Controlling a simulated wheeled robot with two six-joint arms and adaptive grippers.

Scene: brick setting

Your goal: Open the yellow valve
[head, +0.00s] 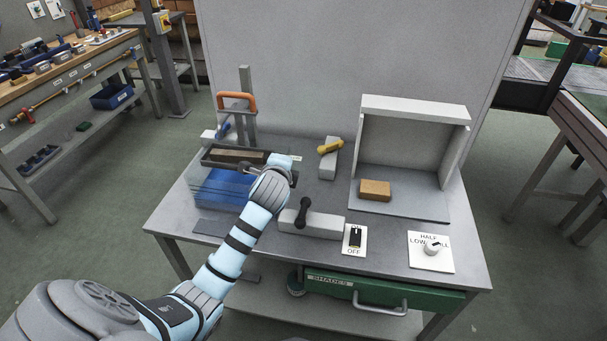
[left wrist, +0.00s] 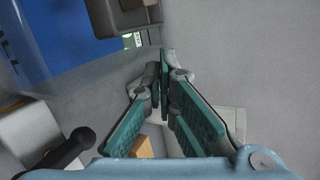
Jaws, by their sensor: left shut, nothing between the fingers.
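The yellow valve (head: 330,146) is a lever handle on a grey block (head: 328,165) at the back middle of the bench. The lever lies slanted, its right end higher in the picture. I cannot make it out clearly in the left wrist view. My left gripper (left wrist: 161,75) is shut and empty, its green-padded fingers meeting at the tips. In the head view its hand is left of and nearer than the yellow valve, apart from it, and its fingers are mostly hidden by the wrist. My right gripper is not in view.
A black-handled valve (head: 304,212) stands in front. A grey tray (head: 213,155) holding a wooden block is above a blue bin (head: 215,189), left. An orange handle (head: 238,98) stands behind. An open white box (head: 414,104) with a tan brick (head: 375,190) is right. Switch plates (head: 355,240) sit in front.

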